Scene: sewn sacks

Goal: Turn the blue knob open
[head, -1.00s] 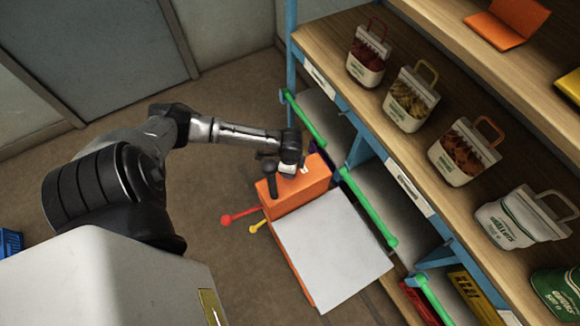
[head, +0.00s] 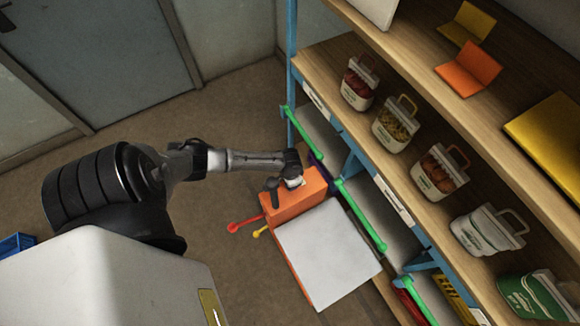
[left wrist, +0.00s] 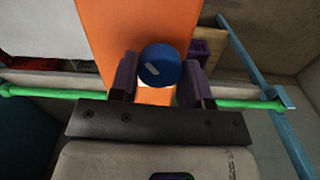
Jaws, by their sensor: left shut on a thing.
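The blue knob (left wrist: 159,66) shows in the left wrist view as a round blue cap with a short pale mark that runs slantwise. It sits against the orange face of a box-shaped unit (left wrist: 100,25). My left gripper (left wrist: 160,75) has its two dark purple fingers on either side of the knob, shut on it. In the head view the orange unit (head: 298,195) stands by the shelf, with a pale flat top panel (head: 325,255). My left gripper (head: 293,183) is at its far end there, and the arm hides the knob. My right gripper is not in view.
A red-tipped lever (head: 233,227) and a yellow-tipped one (head: 258,232) stick out of the unit's left side. The shelf beside it has green rails (head: 362,215) and carries several sacks (head: 440,170).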

